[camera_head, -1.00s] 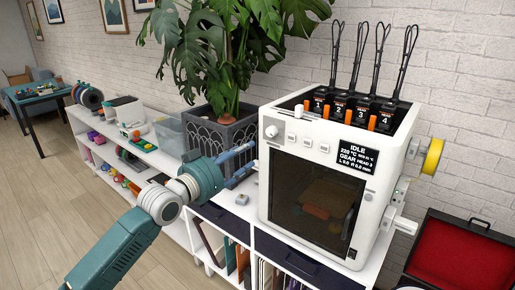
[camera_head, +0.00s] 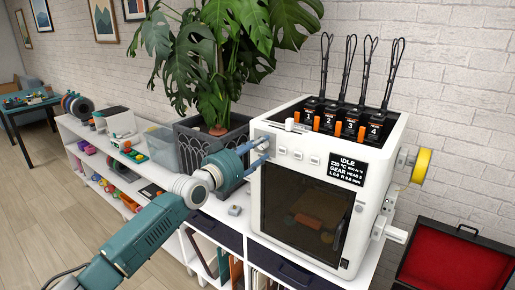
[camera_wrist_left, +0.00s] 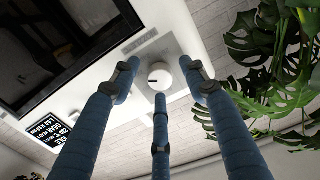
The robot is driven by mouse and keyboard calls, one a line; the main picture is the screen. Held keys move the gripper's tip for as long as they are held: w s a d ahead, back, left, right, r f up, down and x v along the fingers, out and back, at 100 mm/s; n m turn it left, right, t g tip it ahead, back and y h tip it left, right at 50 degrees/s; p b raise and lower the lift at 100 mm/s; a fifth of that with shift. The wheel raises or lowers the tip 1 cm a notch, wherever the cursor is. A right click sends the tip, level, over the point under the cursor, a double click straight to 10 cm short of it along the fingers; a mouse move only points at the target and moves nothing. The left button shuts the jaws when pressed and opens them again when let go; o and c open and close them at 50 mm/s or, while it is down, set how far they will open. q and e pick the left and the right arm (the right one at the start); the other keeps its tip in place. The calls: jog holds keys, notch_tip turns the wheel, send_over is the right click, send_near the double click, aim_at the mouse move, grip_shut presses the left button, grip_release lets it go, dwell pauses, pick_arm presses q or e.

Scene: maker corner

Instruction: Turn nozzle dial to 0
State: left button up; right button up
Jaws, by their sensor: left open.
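The white 3D printer (camera_head: 310,165) stands on the shelf with its front facing me. Its round white dial (camera_wrist_left: 159,77) shows in the left wrist view, with a dark mark on its face. In the head view my left gripper (camera_head: 262,152) is at the printer's front left edge and covers most of the dial. In the left wrist view its blue fingers (camera_wrist_left: 160,100) are spread around the dial, open, with nothing held. I cannot tell whether they touch it. The display (camera_head: 346,168) reads IDLE and GEAR HEAD 3. My right gripper is not in view.
A potted plant (camera_head: 212,130) stands close to the left of the printer. Several buttons (camera_head: 298,155) lie right of the dial. Four-numbered print heads (camera_head: 342,120) stand on top. An open red-lined case (camera_head: 455,262) is at the lower right.

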pick_arm(q)
jog(key=shift+c, duration=0.2)
grip_shut()
